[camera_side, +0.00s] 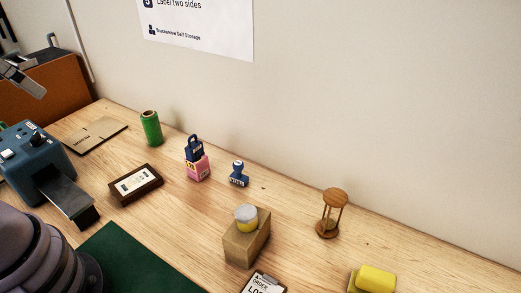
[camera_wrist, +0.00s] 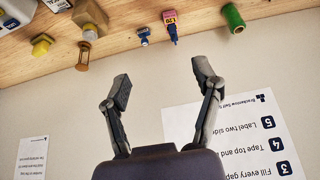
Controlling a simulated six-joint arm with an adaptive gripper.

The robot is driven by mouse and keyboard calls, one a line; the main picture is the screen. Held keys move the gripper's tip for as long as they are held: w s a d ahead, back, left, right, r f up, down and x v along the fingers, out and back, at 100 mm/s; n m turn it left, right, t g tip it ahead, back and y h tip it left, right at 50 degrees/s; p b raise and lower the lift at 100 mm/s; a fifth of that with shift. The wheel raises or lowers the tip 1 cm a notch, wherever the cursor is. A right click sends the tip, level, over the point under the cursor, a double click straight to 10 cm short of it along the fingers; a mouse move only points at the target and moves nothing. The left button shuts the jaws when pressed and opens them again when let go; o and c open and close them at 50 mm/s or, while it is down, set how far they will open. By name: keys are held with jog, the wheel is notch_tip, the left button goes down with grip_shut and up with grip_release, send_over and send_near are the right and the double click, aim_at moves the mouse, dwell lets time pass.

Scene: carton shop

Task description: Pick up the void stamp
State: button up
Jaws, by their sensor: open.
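A small blue stamp (camera_side: 238,175) with a knob handle stands upright on the wooden table, right of a pink box (camera_side: 198,168). The lettering on its base is too small to read, so I cannot confirm that it says void. A blue thing (camera_side: 194,147) with a loop handle sits on top of the pink box. In the wrist view the picture is upside down, and the blue stamp (camera_wrist: 144,37) and the pink box (camera_wrist: 170,17) show near the top. My gripper (camera_wrist: 163,82) is open and empty, apart from both, with the wall behind its fingers.
A green cylinder (camera_side: 151,128) and a dark framed label (camera_side: 135,184) stand left of the pink box. A wooden hourglass (camera_side: 329,213) and a yellow block (camera_side: 376,279) are to the right.

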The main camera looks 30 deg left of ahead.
aim_at(234, 166)
jog(key=w+f+m+t, duration=0.15)
jog(key=w+f, duration=0.35)
jog(key=w, duration=0.6)
jog(key=w+f+m+t, duration=0.1)
jog(key=w+f+t, duration=0.1)
jog(key=w+f, duration=0.6)
jog(key=w+d+f+m+t+h, duration=0.1)
jog(key=w+d+f+t+h, duration=0.15)
jog(key=f, duration=0.65)
jog(key=w+d+f+t+h, duration=0.1)
jog(key=w+d+f+h, duration=0.15)
jog(key=f, duration=0.75)
jog(key=shift+y, duration=0.3)
jog(key=x, duration=0.5)
jog(key=d+x, duration=0.1)
jog(key=x, duration=0.2)
jog(key=shift+s, duration=0.15)
jog(key=x, duration=0.5)
jog(key=shift+s+d, duration=0.1)
jog(key=shift+c, duration=0.3)
